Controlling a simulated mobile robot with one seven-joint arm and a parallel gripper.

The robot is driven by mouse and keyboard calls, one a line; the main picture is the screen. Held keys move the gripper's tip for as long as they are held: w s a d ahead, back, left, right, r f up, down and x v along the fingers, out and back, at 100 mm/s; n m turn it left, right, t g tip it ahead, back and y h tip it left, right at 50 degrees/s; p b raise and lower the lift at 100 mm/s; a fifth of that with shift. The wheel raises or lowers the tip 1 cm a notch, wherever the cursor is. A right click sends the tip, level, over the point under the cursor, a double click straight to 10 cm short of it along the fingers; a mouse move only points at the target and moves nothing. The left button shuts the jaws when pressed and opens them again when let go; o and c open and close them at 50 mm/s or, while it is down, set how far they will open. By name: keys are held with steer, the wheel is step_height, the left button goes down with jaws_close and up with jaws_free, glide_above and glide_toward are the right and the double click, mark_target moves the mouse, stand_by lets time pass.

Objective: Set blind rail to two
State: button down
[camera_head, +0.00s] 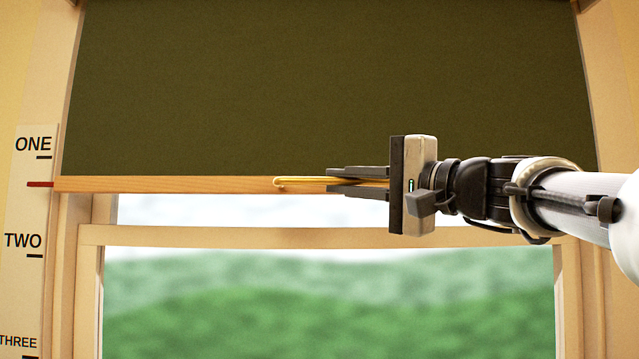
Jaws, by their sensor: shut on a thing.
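A dark green blind (320,90) hangs over the upper window. Its wooden bottom rail (180,184) runs level across the window. A red pointer (40,184) at the rail's left end lies between the ONE mark and the TWO mark on the scale (22,200), nearer ONE. A thin brass-coloured pull (310,181) sits in front of the rail. My gripper (335,182) comes from the right and is shut on this pull, whose rounded left end sticks out past the fingertips. The fingers hide the pull's right part and a piece of the rail.
The window frame's crossbar (320,236) runs below the rail, with a bright gap between them. The THREE mark shows at the lower left, partly cut off. My arm covers the right side of the window. The lower pane is clear of objects.

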step_height(320, 180, down, 14)
steer(key=b, duration=1.2)
steer(key=c, duration=1.8)
jaws_free()
steer(key=v, duration=1.7)
steer(key=shift+s+d, duration=0.15)
steer(key=shift+s, duration=0.05)
